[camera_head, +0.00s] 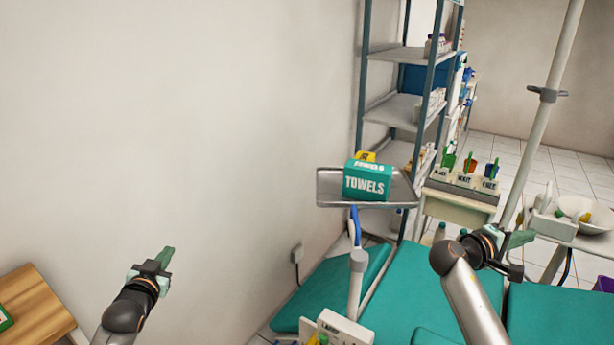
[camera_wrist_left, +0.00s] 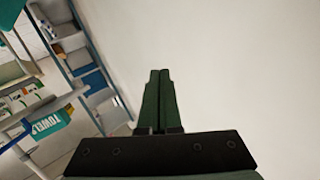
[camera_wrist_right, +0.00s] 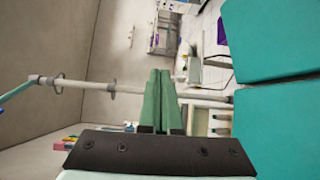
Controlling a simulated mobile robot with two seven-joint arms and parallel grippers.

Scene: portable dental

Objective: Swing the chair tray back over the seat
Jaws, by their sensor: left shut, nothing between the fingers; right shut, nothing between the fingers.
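The metal chair tray (camera_head: 328,189) is left of the wide teal seat (camera_head: 415,275) in the head view, near the wall. It sits on a blue and white arm (camera_head: 357,268) that rises beside a teal cushion (camera_head: 325,293). A teal TOWELS box (camera_head: 368,184) stands on the tray, with a yellow item behind it. The box also shows in the left wrist view (camera_wrist_left: 48,125). My left gripper (camera_head: 167,256) is shut and empty by the wall, well left of the tray. My right gripper (camera_head: 522,239) is shut and empty above the seat, right of the tray.
A shelf rack (camera_head: 395,108) stands behind the tray. A stand with colored bins (camera_head: 463,185) and a pale pole (camera_head: 548,95) are near my right gripper. A side tray with a bowl (camera_head: 585,212) is at right. A wooden table (camera_head: 35,305) is at lower left.

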